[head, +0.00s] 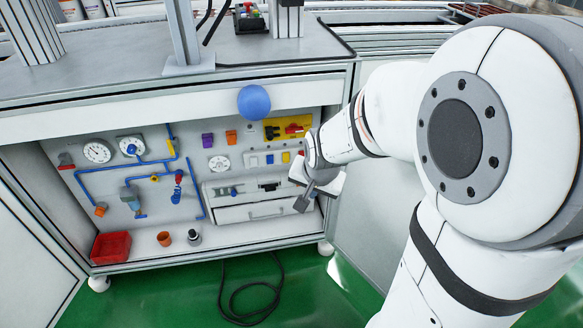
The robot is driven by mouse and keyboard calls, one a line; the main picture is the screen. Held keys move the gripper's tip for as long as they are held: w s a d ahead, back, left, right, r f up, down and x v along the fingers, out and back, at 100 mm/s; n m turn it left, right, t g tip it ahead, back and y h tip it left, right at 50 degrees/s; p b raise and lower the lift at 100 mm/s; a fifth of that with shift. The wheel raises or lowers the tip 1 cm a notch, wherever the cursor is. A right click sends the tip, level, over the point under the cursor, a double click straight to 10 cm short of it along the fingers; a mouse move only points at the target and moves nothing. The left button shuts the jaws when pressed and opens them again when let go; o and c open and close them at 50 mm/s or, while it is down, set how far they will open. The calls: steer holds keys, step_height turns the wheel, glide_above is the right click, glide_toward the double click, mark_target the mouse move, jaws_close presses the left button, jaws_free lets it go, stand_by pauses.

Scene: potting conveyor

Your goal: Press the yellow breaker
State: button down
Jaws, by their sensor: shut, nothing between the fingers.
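The yellow breaker (286,157) is a small yellow rocker in a row with white and blue ones, on the back panel of the open cabinet under the bench. My gripper (302,204) is shut and empty, in front of the cabinet's right side. Its grey fingertips point down and left and appear lower and a little right of the yellow breaker, apart from it in the picture. How far it is from the panel I cannot tell. My wrist hides the panel just right of the row.
A yellow plate with a red rotary switch (293,129) is above the row. A drawer (252,211) is below. A blue ball (254,102) is at the cabinet's top edge. Gauges and blue pipes (100,173) fill the left. A red bin (111,247) and a black cable (250,290) are lower.

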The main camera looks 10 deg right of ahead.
steer(key=s+r+n+g, duration=0.3)
steer(key=s+n, duration=0.3)
steer(key=s, duration=0.9)
steer(key=shift+a+r, duration=0.2)
steer(key=shift+r, duration=0.1)
